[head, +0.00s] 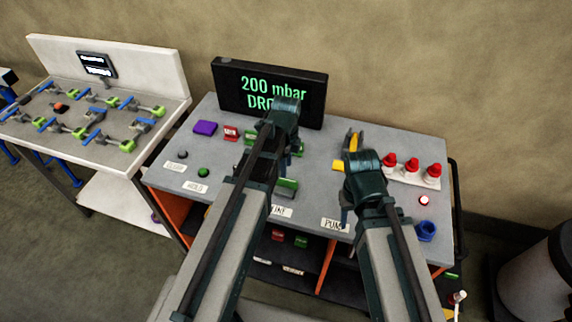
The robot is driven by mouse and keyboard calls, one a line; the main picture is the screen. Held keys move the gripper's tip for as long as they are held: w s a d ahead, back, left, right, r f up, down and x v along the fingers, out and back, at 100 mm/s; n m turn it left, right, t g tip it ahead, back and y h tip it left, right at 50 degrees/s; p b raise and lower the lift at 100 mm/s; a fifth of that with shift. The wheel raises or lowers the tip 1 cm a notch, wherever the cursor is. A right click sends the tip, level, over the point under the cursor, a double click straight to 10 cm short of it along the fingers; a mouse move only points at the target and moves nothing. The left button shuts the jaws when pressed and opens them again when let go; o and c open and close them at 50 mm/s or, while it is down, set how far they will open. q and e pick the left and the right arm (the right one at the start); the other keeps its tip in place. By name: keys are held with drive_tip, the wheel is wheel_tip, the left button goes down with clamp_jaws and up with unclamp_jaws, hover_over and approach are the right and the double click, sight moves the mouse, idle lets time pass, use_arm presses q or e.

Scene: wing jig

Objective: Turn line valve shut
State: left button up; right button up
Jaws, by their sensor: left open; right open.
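A label reading partly "LINE" (281,211) is on the front of the grey bench top. Just behind it is a green part (287,187), partly covered by my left arm; I cannot tell whether it is the line valve's handle. My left gripper (286,146) is open over the bench, in front of the display. It hides much of what lies beneath it. My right gripper (352,184) is open above the "PUMP" label (335,225), close to a yellow handle (353,140). I see nothing held in either gripper.
A black display (228,90) reads "200 mbar" and a partly hidden word. The grey bench (222,172) carries a purple block (205,128), a red block (231,133), red-topped pieces (411,167) and a blue ring (426,231). Another bench (60,146) stands left.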

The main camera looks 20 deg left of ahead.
sight(287, 180)
use_arm(q)
wheel_tip(287, 180, up, 6)
drive_tip(key=p, duration=0.4)
drive_tip(key=shift+p, duration=0.4)
use_arm(e)
wheel_tip(287, 180, up, 6)
drive_tip(key=shift+f, duration=0.1)
use_arm(q)
drive_tip(key=shift+f, duration=0.1)
drive_tip(key=s+d+f+n+b, duration=0.4)
drive_tip(key=s+d+n, duration=0.1)
drive_tip(key=s+n, duration=0.2)
drive_tip(key=s+d+f+n+y+b, duration=0.1)
drive_tip(key=s+d+f+n+b, duration=0.4)
drive_tip(key=s+n, duration=0.2)
drive_tip(key=shift+d+f+n+b, duration=0.2)
drive_tip(key=shift+d+n+b, duration=0.1)
drive_tip(key=shift+n, duration=0.1)
use_arm(e)
wheel_tip(287, 180, down, 10)
drive_tip(key=shift+r, duration=0.25)
use_arm(q)
drive_tip(key=shift+s, duration=0.2)
use_arm(e)
drive_tip(key=shift+s, duration=0.1)
